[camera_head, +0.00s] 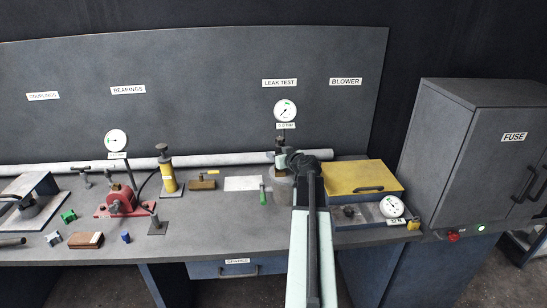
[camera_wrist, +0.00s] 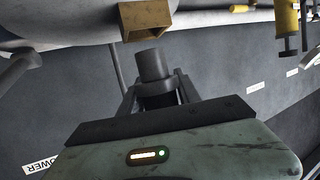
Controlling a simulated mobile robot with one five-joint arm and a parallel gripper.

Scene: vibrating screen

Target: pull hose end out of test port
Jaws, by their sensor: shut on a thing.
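My gripper (camera_wrist: 158,92) is shut on a short dark grey cylinder (camera_wrist: 153,66), which looks like the hose end. The cylinder sticks out beyond the fingertips in the wrist view. A square brass-coloured fitting (camera_wrist: 146,20), possibly the test port, sits just past its tip. A narrow gap shows between them in this view; I cannot tell their distance in depth. In the head view my gripper (camera_head: 286,158) is at the leak test station, below its round gauge (camera_head: 285,110). My arm hides much of the station there, and the hose end cannot be made out.
A yellow-lidded box (camera_head: 362,177) with a dial stands right of my arm. A pale pipe (camera_head: 230,158) runs along the back panel. A grey fuse cabinet (camera_head: 470,150) stands at the right.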

